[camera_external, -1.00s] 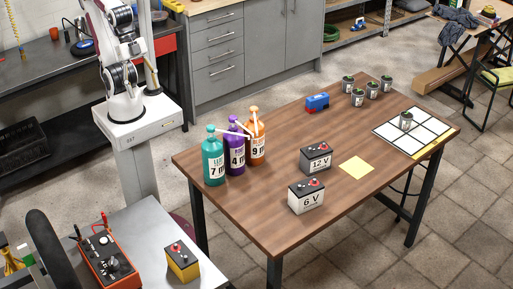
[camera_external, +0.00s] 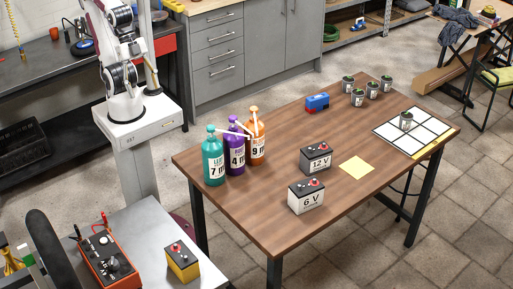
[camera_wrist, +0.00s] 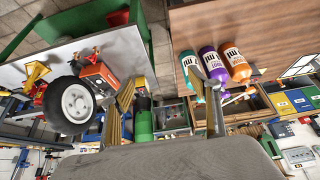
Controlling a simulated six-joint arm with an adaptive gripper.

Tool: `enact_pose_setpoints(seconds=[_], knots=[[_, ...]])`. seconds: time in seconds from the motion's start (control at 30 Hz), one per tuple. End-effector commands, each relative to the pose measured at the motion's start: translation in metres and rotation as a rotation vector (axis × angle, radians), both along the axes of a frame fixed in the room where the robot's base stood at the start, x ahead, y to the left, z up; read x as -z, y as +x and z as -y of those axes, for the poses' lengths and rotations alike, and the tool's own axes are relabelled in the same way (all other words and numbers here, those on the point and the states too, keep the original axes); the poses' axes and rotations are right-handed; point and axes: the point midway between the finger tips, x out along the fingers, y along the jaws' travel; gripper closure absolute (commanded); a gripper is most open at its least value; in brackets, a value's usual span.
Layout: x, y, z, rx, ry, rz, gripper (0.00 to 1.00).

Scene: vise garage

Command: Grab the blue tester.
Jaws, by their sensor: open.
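The blue tester (camera_external: 317,102), a small blue block with a bit of red at its left end, lies near the back edge of the wooden table in the external view. I cannot make it out in the wrist view. My gripper (camera_wrist: 168,93) is open in the wrist view, its two fingers wide apart with nothing held between them. It is out of frame in the external view, where only part of my arm shows at the upper left, well away from the tester.
Teal (camera_external: 213,161), purple (camera_external: 235,153) and orange (camera_external: 257,141) bottles stand left of the tester. A 12 V battery (camera_external: 316,159), a 6 V battery (camera_external: 306,194) and a yellow note (camera_external: 357,167) lie nearer. Several small pots (camera_external: 358,97) stand right of the tester, near a white grid (camera_external: 432,136).

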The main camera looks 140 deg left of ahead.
Motion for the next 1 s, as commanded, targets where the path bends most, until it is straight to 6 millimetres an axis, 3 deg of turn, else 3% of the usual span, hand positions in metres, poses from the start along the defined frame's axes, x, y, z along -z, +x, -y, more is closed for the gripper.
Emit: enact_pose_setpoints(seconds=[0.17, 0.27, 0.67, 0.87, 1.0], knots=[[0.000, 0.000, 0.000, 0.000, 0.000, 0.000, 0.39], [0.000, 0.000, 0.000, 0.000, 0.000, 0.000, 0.54], [0.000, 0.001, -0.002, -0.001, 0.008, -0.003, 0.54], [0.000, 0.009, -0.021, -0.006, 0.073, -0.027, 0.54], [0.000, 0.020, -0.048, -0.008, 0.164, -0.063, 0.54]])
